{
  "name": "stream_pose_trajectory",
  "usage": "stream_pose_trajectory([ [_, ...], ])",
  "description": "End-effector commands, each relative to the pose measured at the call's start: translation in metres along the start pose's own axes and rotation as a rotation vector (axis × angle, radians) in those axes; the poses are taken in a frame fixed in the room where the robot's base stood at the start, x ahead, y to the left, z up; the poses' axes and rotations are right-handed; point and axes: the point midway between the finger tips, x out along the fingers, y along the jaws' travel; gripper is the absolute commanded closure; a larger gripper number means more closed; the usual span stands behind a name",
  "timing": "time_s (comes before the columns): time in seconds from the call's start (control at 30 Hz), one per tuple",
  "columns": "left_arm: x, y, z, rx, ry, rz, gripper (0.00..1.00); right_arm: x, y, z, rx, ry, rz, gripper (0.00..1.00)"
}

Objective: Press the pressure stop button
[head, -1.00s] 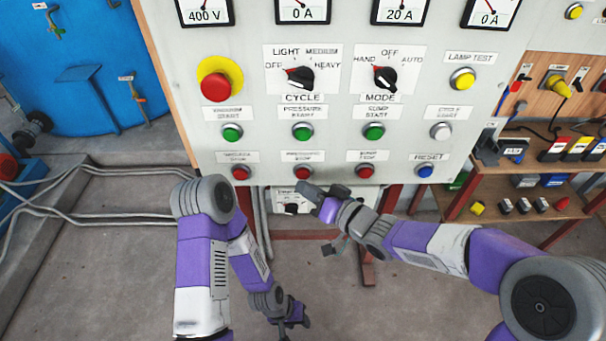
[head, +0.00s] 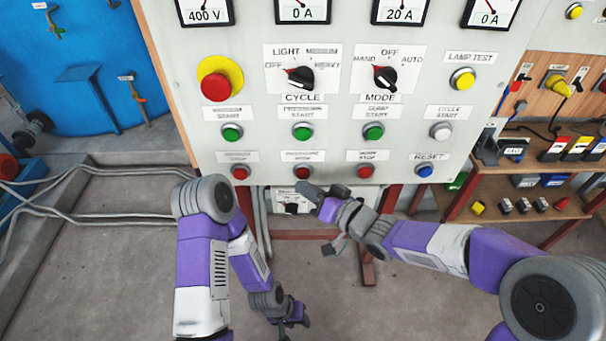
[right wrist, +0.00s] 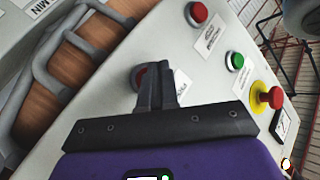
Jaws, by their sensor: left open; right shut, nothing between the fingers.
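The pressure stop button (head: 303,172) is red, in the bottom row of the grey panel, under a label and below the green pressure start button (head: 303,132). My right gripper (head: 307,190) is shut and empty, just below the pressure stop button in the head view. In the right wrist view its shut fingers (right wrist: 156,85) partly cover a red button (right wrist: 137,76), which appears to be the pressure stop. Whether they touch it I cannot tell. My left gripper (head: 295,323) is open and empty, low over the floor.
Red vacuum stop (head: 240,172) and pump stop (head: 365,171) buttons flank the pressure stop. The blue reset button (head: 425,171) is farther right. A red emergency button (head: 216,87) on yellow sits upper left. A wooden shelf (head: 540,210) stands at right.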

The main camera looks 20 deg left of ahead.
Motion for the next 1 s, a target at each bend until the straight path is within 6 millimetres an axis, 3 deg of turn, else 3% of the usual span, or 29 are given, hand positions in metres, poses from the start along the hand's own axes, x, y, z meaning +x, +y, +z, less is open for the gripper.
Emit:
stream_pose_trajectory([
  [1.0, -0.0039, 0.0015, 0.0002, 0.0, 0.0, 0.0, 0.57, 0.0061, 0.0043, -0.0042, 0.0, 0.0, 0.0, 1.0],
])
